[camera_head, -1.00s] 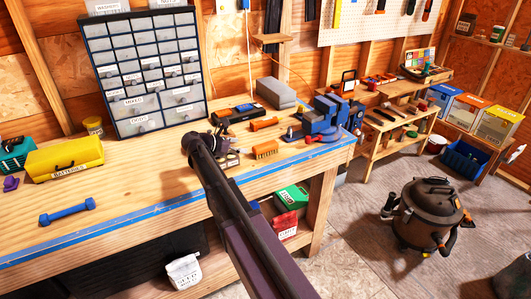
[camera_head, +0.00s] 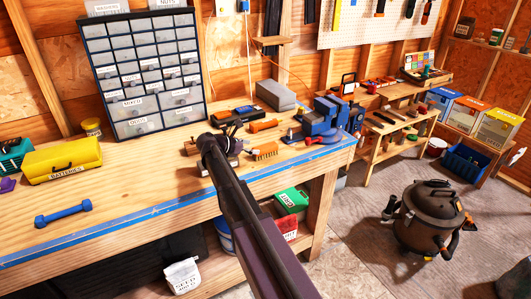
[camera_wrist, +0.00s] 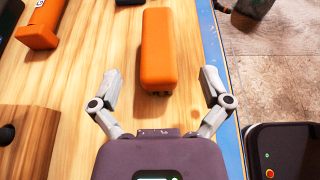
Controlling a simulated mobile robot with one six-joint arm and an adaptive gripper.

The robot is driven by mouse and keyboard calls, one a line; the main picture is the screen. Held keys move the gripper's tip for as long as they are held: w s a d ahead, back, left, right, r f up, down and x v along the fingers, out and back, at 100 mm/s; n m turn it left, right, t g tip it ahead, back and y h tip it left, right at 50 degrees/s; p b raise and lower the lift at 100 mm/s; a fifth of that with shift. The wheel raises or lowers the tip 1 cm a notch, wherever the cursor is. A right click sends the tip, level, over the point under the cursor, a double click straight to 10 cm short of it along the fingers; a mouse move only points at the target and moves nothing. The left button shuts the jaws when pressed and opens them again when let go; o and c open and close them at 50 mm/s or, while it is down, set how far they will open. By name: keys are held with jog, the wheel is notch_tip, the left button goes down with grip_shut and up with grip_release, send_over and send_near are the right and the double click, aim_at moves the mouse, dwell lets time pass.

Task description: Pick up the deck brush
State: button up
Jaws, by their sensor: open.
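The deck brush is an orange block with bristles, lying on the wooden workbench (camera_head: 140,185) near its blue-taped front edge. The head view shows the brush (camera_head: 265,149) just right of my gripper (camera_head: 222,143), whose fingers are hard to make out there. In the wrist view the brush (camera_wrist: 168,45) lies lengthwise ahead, its near end reaching between the tips of my gripper (camera_wrist: 160,75). The fingers are spread, one on each side, with gaps to the brush. Its bristles are mostly hidden from above.
An orange tool (camera_head: 264,126) lies behind the brush, and a blue vise (camera_head: 322,120) stands to its right. A wooden piece with a dark knob (camera_wrist: 22,140) lies left of my gripper. A drawer cabinet (camera_head: 143,75) stands at the back.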

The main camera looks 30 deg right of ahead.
aim_at(261, 147)
jog(key=shift+b+x, duration=0.5)
jog(key=shift+x, duration=1.15)
jog(key=shift+c, duration=0.2)
jog(key=c, duration=1.2)
